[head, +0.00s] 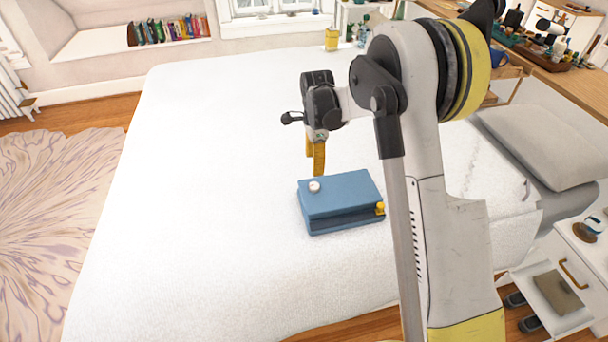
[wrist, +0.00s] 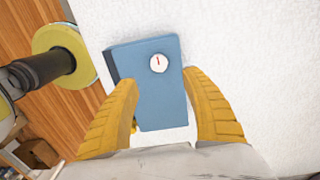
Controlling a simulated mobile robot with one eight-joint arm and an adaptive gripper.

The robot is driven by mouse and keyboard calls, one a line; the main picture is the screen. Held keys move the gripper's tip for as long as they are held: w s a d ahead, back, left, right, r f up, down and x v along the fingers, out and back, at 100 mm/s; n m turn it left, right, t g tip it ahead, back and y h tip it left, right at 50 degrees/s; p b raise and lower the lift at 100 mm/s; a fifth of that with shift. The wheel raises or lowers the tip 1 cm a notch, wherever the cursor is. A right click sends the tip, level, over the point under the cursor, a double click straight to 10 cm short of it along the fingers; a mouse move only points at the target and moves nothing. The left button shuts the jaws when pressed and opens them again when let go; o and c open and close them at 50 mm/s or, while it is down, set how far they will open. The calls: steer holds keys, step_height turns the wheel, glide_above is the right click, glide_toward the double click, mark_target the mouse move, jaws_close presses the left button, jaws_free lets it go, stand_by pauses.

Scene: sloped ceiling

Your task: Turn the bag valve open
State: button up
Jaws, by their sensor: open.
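A blue, box-shaped bag (head: 345,190) lies on the white bed; it also fills the middle of the wrist view (wrist: 160,98). A round white dial (head: 314,186) sits on its top face and shows a red mark in the wrist view (wrist: 158,63). A small yellow knob (head: 380,208) is at the bag's front right corner in the head view. I cannot tell for certain which of these is the valve. My gripper (head: 315,172) points down above the bag with its yellow fingers spread apart and empty. In the wrist view the dial lies just beyond the fingertips (wrist: 160,80).
The bed (head: 210,130) is clear around the bag. A grey pillow (head: 540,145) lies at the right. Beyond it, a wooden counter (head: 570,85) holds bottles and other small things. A yellow container (head: 331,40) stands past the bed's far edge. A patterned rug (head: 50,220) is at the left.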

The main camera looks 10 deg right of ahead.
mark_target(314, 185)
step_height(314, 185, down, 10)
steer(key=b, duration=0.4)
steer(key=shift+s+f, duration=0.15)
steer(key=shift+f, duration=0.1)
jaws_close()
